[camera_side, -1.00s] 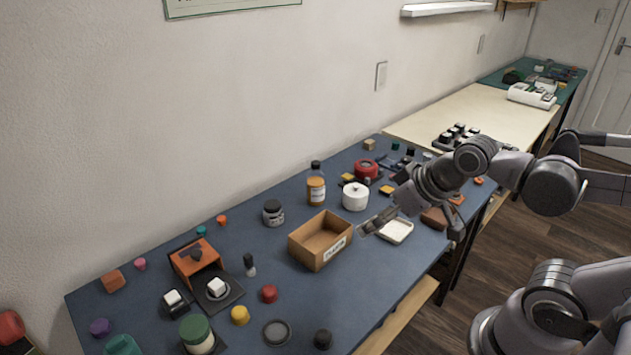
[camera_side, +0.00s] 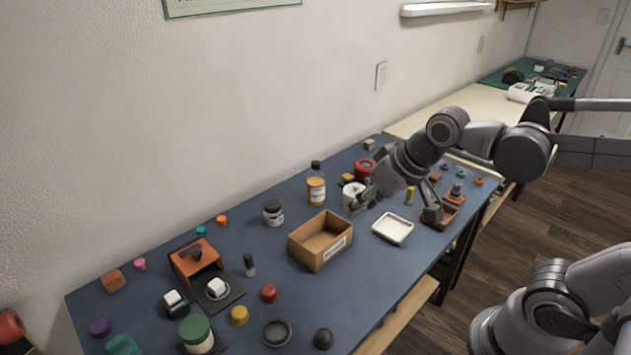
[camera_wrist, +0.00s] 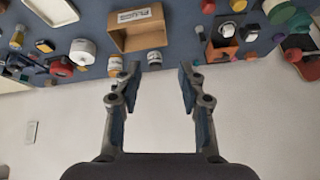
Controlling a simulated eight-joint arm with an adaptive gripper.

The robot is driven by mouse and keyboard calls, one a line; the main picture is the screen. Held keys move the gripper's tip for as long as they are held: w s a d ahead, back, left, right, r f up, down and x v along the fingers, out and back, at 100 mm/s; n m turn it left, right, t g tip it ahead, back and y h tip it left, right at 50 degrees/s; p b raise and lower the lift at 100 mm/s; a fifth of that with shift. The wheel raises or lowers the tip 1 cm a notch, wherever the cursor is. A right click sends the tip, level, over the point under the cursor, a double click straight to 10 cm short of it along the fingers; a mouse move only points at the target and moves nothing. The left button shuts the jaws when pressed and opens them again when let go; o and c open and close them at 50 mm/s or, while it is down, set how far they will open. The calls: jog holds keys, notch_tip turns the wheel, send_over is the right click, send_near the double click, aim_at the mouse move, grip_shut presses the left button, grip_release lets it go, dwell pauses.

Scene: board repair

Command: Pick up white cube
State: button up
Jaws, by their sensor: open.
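Two small white cubes show at the left of the blue mat in the side view. One white cube (camera_side: 216,286) sits on a round holder on a dark plate in front of an orange stand (camera_side: 195,258). The other white cube (camera_side: 172,297) sits on a small black base to its left. My gripper (camera_side: 398,208) is open and empty above the right part of the mat, well right of both cubes. In the wrist view my gripper (camera_wrist: 159,72) has its fingers wide apart with nothing between them. The orange stand (camera_wrist: 221,51) and pale cube tops show at upper right there.
A cardboard box (camera_side: 320,241) stands between my gripper and the cubes. A white tray (camera_side: 393,229) lies below my gripper. An amber bottle (camera_side: 316,187), a dark-lidded jar (camera_side: 273,213) and a green-lidded jar (camera_side: 196,334) stand nearby. The wall (camera_side: 300,90) runs behind the mat.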

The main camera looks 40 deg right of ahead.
jog(key=w+a+r+m+g, duration=0.2)
jog(key=w+a+m, duration=0.2)
jog(key=w, duration=0.4)
jog(key=m+g, duration=0.4)
jog(key=m, duration=0.7)
send_over(217, 282)
notch_tip(217, 282, down, 15)
jog(key=shift+f, duration=5.3)
jog(key=c, duration=0.5)
